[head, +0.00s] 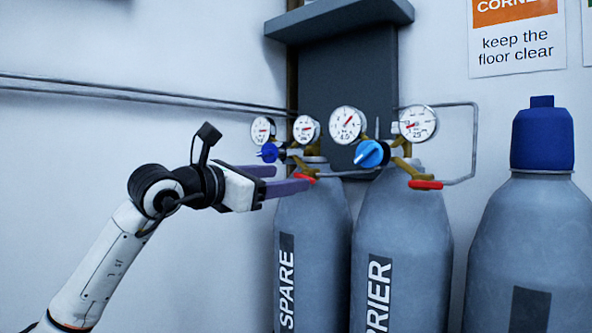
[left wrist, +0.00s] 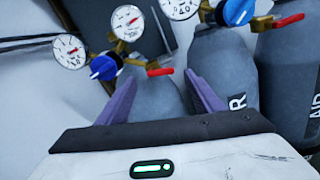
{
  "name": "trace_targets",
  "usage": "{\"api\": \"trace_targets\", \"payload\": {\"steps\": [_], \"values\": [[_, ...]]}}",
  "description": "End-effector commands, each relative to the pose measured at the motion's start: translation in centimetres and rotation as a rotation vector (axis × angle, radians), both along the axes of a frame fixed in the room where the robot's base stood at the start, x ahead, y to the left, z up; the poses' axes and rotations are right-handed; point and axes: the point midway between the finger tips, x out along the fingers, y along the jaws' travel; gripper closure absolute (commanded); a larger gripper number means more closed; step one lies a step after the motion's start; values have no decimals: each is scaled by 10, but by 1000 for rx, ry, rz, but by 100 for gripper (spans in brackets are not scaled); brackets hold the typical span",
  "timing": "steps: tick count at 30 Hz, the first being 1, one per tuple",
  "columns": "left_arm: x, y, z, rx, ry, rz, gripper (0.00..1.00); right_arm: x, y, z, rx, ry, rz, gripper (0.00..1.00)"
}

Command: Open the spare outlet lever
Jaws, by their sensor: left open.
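The spare outlet lever (head: 304,177) is a small red handle on the brass valve at the top of the grey cylinder marked SPARE (head: 312,225). My left gripper (head: 290,177) reaches in from the left with its purple fingers open, the tips close to this lever. In the left wrist view the red lever (left wrist: 160,71) shows just beyond the fingertips, between the two fingers, over the spare cylinder (left wrist: 152,97). Whether a finger touches it I cannot tell. My right gripper is not in view.
The CARRIER cylinder (head: 402,240) stands close on the right with its own red lever (head: 426,184) and light blue knob (head: 371,154). The spare's dark blue knob (head: 269,152) and gauges (head: 306,129) sit above my fingers. A blue-capped cylinder (head: 530,240) stands farther right.

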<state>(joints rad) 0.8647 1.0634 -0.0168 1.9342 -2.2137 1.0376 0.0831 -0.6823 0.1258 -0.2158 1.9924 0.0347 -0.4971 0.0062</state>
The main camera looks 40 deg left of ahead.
Motion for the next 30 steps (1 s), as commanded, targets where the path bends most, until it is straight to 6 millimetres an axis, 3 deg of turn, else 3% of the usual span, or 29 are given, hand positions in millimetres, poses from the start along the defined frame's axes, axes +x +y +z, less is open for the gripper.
{"api": "trace_targets", "payload": {"steps": [3, 9, 20, 27, 30], "values": [[22, -2, 4, -5, 0, -3, 39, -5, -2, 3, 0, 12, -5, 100], [44, -4, 1, -3, 0, -2, 39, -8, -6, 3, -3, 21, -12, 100], [50, -4, -1, -1, -1, -1, 39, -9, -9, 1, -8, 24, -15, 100], [49, -4, -1, -1, 0, -2, 80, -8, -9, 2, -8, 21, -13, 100], [49, -4, -1, -13, 1, -2, 80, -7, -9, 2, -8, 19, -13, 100]]}}
